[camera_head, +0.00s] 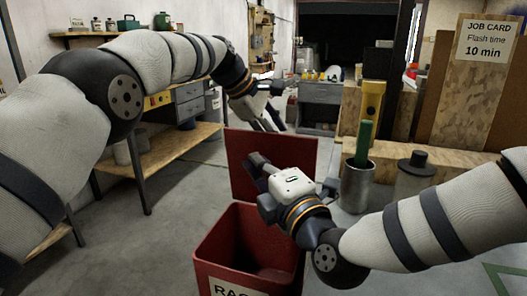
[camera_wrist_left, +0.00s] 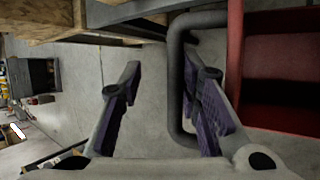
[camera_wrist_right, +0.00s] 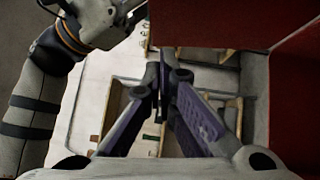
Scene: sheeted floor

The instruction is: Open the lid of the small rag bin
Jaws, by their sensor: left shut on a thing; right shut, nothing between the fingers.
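The red rag bin (camera_head: 215,250) stands on the floor, its front label partly cut off. Its red lid (camera_head: 300,150) stands raised at the back, and the bin's mouth is open. My left gripper (camera_head: 270,116) is behind the lid's upper edge. The left wrist view shows its fingers (camera_wrist_left: 160,65) around a dark bar handle (camera_wrist_left: 175,100) beside a red panel (camera_wrist_left: 285,65); finger contact with the bar is not clear there. My right gripper (camera_head: 256,166) is shut and empty in front of the lid, above the bin. Its fingertips (camera_wrist_right: 164,65) meet in the right wrist view.
A metal canister (camera_head: 357,188) holding a green item and a lidded grey can (camera_head: 413,178) stand right of the bin. A wooden workbench (camera_head: 165,150) is at the left. A job card (camera_head: 485,40) hangs at the right. Bare floor lies left of the bin.

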